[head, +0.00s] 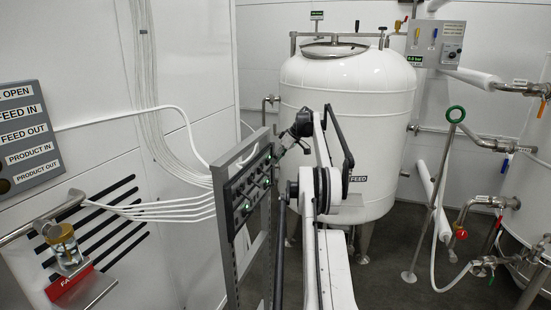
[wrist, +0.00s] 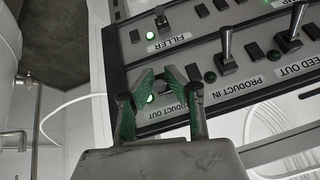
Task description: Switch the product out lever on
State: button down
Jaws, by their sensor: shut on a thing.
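The grey switch panel (wrist: 207,48) fills much of the wrist view, with black-based metal levers, small lamps and white labels. My gripper (wrist: 160,76) is shut on the product out lever, which the green-padded fingers mostly hide. A green lamp (wrist: 150,98) glows between the fingers. The product in lever (wrist: 226,48) and feed out lever (wrist: 296,24) stand to the right.
The filler lever (wrist: 161,17) and its lit green lamp (wrist: 150,35) are above my gripper in the wrist view. A large white tank (head: 350,95) stands behind the panel. White cables (head: 165,208) run left of it. Pipes and valves (head: 482,202) are at the right.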

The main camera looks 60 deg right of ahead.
dwell(0.4)
jog(key=c, duration=1.8)
grip_release()
jog(key=shift+o, duration=0.2)
jog(key=s+d+r, duration=0.1)
jog(key=s+d, duration=0.2)
jog(key=s, duration=0.3)
jog(key=s+d+r, duration=0.1)
jog(key=s+d, duration=0.1)
jog(key=s, duration=0.4)
jog(key=shift+s+d+r, duration=0.2)
jog(key=shift+d+r, duration=0.1)
jog(key=shift+d, duration=0.1)
